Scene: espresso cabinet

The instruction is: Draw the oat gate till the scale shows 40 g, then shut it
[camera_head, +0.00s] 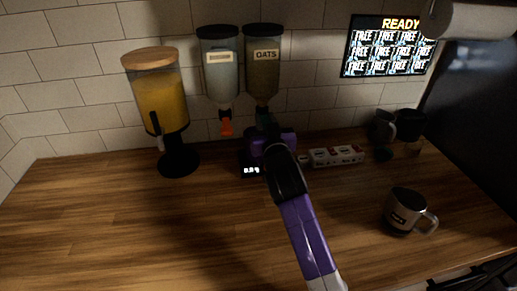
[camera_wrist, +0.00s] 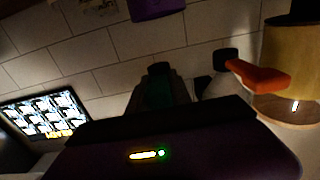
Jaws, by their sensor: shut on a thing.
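The oats dispenser (camera_head: 263,75) hangs on the tiled wall, with a dark top and a tan label reading OATS. Its dark green gate (camera_head: 264,117) shows just above my gripper (camera_head: 268,136) in the head view. The dark green part also shows in the wrist view (camera_wrist: 159,90), in front of my gripper's purple body. My gripper is shut on the oat gate; its fingertips are hard to make out. The scale's lit display (camera_head: 250,170) stands below and left of my gripper and seems to read 0.0 g. My arm hides most of the scale and anything on it.
A second dispenser (camera_head: 219,70) with an orange gate (camera_head: 226,126) hangs just left. A wooden-lidded juice dispenser (camera_head: 160,100) stands further left. A white panel (camera_head: 336,156), a dark grinder-like item (camera_head: 382,130) and a mug (camera_head: 405,212) are at right. The counter's left front (camera_head: 120,230) is clear.

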